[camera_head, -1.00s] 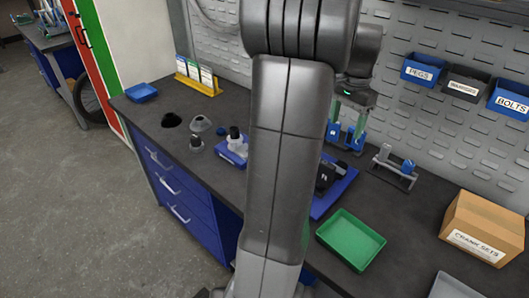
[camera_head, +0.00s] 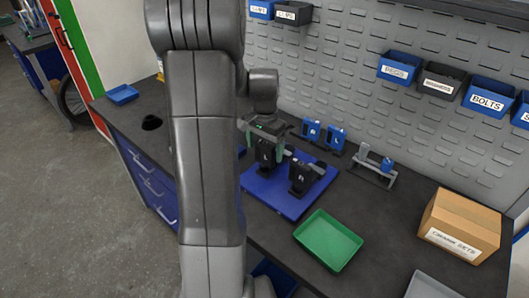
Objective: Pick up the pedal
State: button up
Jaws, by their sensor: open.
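Two black blocks with white letters, which look like pedals, stand on a blue mat (camera_head: 268,197) on the bench. The left black pedal (camera_head: 266,153) is directly at my gripper (camera_head: 264,146). My gripper is open and points down, with its green-marked fingers at either side of that pedal's upper part. I cannot tell whether they touch it. The right black pedal (camera_head: 300,178) stands free just to the right, with a grey stub at its upper right. My arm hides the left edge of the mat.
Two blue lettered holders (camera_head: 312,131) stand behind the mat. A grey stand (camera_head: 372,172) is to their right. A green tray (camera_head: 328,240) lies in front, a cardboard box (camera_head: 460,225) at right. Labelled bins (camera_head: 398,68) hang on the pegboard wall. Bare bench lies between tray and box.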

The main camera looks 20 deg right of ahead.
jog(key=shift+f, duration=0.85)
jog(key=shift+c, duration=0.5)
jog(key=c, duration=1.1)
jog(key=shift+o, duration=0.2)
jog(key=shift+r, duration=0.1)
